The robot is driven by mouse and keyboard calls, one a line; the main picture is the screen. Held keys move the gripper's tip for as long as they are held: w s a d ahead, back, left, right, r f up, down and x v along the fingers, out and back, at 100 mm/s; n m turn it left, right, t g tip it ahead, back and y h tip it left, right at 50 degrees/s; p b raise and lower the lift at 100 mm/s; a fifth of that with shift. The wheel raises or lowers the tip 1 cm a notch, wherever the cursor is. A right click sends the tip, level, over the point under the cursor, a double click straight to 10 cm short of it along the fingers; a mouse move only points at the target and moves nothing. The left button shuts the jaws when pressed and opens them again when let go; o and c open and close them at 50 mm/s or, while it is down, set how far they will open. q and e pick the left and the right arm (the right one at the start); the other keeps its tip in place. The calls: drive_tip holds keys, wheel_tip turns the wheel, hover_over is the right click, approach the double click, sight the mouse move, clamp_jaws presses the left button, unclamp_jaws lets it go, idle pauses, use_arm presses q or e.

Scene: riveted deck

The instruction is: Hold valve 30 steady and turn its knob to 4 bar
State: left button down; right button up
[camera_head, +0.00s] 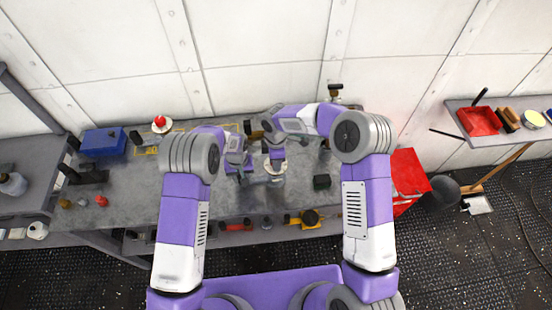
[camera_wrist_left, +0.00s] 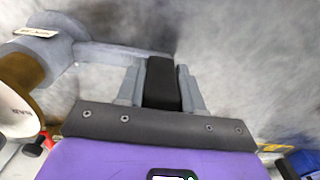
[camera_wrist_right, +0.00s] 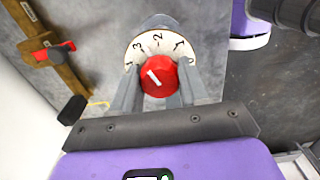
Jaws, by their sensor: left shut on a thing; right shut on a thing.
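The valve (camera_head: 276,178) stands on the grey bench between my grippers. In the left wrist view its grey body (camera_wrist_left: 75,50) carries a small label I cannot read, a brass part and a white dial marked BAR (camera_wrist_left: 12,112). My left gripper (camera_wrist_left: 162,85) is shut on a black grip (camera_wrist_left: 164,82) at the end of the valve's grey side bar. My right gripper (camera_wrist_right: 158,88) is shut on the red knob (camera_wrist_right: 160,76), its fingers on either side. The dial (camera_wrist_right: 155,42) shows 3, 2 and 1; the knob's white mark slants to the upper left, its exact reading unclear. Fingers hide part of the dial.
A blue box (camera_head: 103,142) and a red dome (camera_head: 159,122) on a pale base stand at the bench's back left. A dark block (camera_head: 321,182) lies right of the valve. A red cabinet (camera_head: 408,178) adjoins the bench's right end. The bench's left middle is fairly clear.

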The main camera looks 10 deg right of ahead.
drive_tip(key=n, duration=0.5)
drive_tip(key=shift+n, duration=2.4)
drive_tip(key=o, duration=1.1)
drive_tip(key=shift+c, duration=0.2)
wheel_tip(320, 180, up, 12)
